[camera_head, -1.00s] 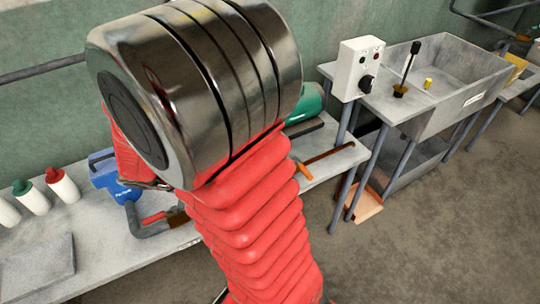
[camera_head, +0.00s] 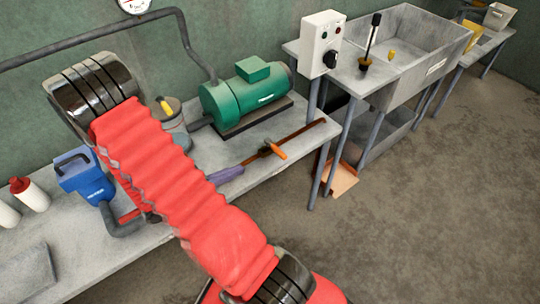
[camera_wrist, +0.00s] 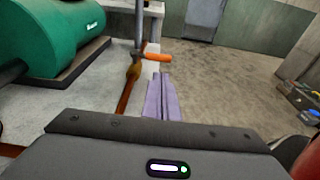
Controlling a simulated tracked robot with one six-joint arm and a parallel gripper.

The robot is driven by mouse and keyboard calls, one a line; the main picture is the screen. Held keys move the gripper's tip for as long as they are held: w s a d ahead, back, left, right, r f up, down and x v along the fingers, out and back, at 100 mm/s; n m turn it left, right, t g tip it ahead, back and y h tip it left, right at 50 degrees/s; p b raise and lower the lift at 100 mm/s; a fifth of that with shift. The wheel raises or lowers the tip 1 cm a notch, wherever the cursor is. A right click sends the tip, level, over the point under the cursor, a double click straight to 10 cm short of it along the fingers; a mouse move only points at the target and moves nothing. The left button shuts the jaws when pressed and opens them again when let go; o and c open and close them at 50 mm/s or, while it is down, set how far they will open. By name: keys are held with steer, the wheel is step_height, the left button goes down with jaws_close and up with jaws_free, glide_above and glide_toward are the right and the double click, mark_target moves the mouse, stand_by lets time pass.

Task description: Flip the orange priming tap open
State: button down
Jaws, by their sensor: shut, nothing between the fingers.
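The orange priming tap (camera_head: 275,151) has an orange lever on a brass-coloured body, set on a rusty brown pipe along the bench's front part. In the wrist view the lever (camera_wrist: 158,57) points to the right, crosswise to the pipe. My gripper (camera_head: 240,169) has purple fingers and is shut and empty. In the head view its tips are just left of the tap, apart from the lever. In the wrist view my gripper (camera_wrist: 160,77) points forward, with the lever just beyond the tips. Part of the pipe is hidden behind the fingers.
A green motor pump (camera_head: 247,97) stands behind the tap on a dark base. The grey bench (camera_head: 110,260) also carries a blue pump unit (camera_head: 84,182) and bottles at left. A control box (camera_head: 322,45) and a sink (camera_head: 410,50) stand right. Open floor lies in front.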

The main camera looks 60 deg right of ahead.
steer(key=shift+d+f, duration=0.1)
steer(key=shift+f, duration=0.05)
glide_toward(277, 153)
steer(key=x, duration=0.5)
steer(key=shift+f, duration=0.15)
steer(key=shift+x, duration=0.8)
steer(key=shift+d, duration=0.3)
steer(key=shift+a, duration=0.25)
steer(key=shift+s+n+h, duration=0.15)
steer(key=shift+n+h, duration=0.15)
